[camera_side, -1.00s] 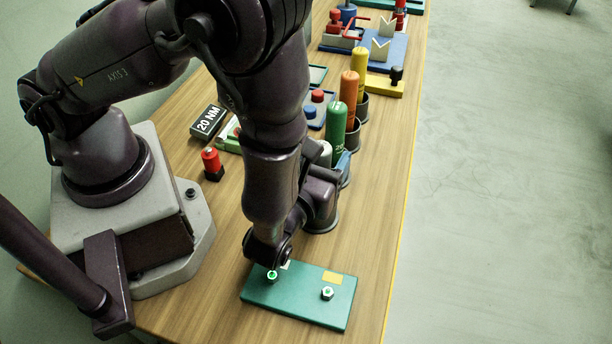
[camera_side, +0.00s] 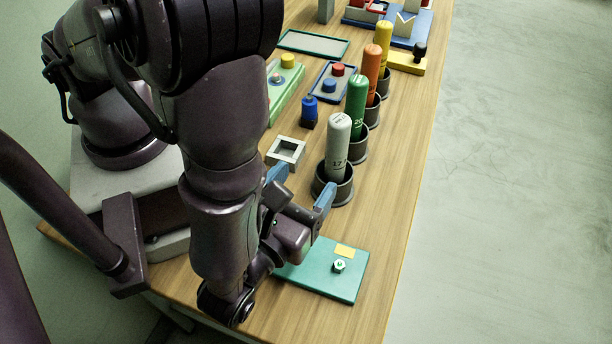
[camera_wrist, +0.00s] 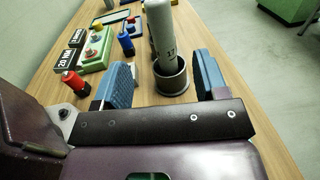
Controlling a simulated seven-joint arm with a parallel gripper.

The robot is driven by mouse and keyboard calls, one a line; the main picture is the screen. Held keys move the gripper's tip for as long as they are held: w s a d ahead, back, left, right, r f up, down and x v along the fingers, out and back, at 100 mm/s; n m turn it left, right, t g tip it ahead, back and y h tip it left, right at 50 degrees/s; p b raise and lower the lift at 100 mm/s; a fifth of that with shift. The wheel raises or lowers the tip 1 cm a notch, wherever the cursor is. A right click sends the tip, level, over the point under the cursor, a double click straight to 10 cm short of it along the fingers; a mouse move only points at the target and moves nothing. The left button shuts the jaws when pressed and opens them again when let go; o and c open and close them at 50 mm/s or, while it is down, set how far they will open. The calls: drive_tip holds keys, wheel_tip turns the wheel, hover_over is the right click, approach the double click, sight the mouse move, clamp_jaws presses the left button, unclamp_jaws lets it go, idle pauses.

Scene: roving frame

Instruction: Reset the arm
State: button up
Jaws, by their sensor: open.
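My gripper (camera_side: 300,188) has two blue-padded fingers, spread apart and empty, low over the table near the teal plate. In the wrist view my gripper (camera_wrist: 163,82) points toward the white-grey cylinder (camera_wrist: 160,28). That cylinder also stands upright in a dark round cup in the side view (camera_side: 338,148), just beyond the fingertips. In the wrist view the cup (camera_wrist: 183,80) shows in the gap between the fingers; the side view suggests the fingers are short of it. My arm hides part of the teal plate (camera_side: 345,283) with its white-and-green nut (camera_side: 339,266).
Green (camera_side: 355,104), orange (camera_side: 371,62) and yellow (camera_side: 383,38) cylinders stand in a row behind the white one. A square grey frame (camera_side: 286,151), blue peg (camera_side: 309,112) and red peg (camera_wrist: 72,82) stand left of the row.

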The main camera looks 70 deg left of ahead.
drive_tip(key=a+r+n+g+h, duration=0.4)
drive_tip(key=a+r+n, duration=0.4)
drive_tip(key=r+n, duration=0.3)
drive_tip(key=a+r+n+g+h, duration=0.4)
drive_tip(key=a+r+n+h, duration=0.3)
drive_tip(key=r+n, duration=0.4)
drive_tip(key=a+n, duration=0.1)
drive_tip(key=n, duration=0.5)
drive_tip(key=shift+s+a+r, duration=0.25)
drive_tip(key=shift+a+r, duration=0.05)
drive_tip(key=shift+a, duration=0.05)
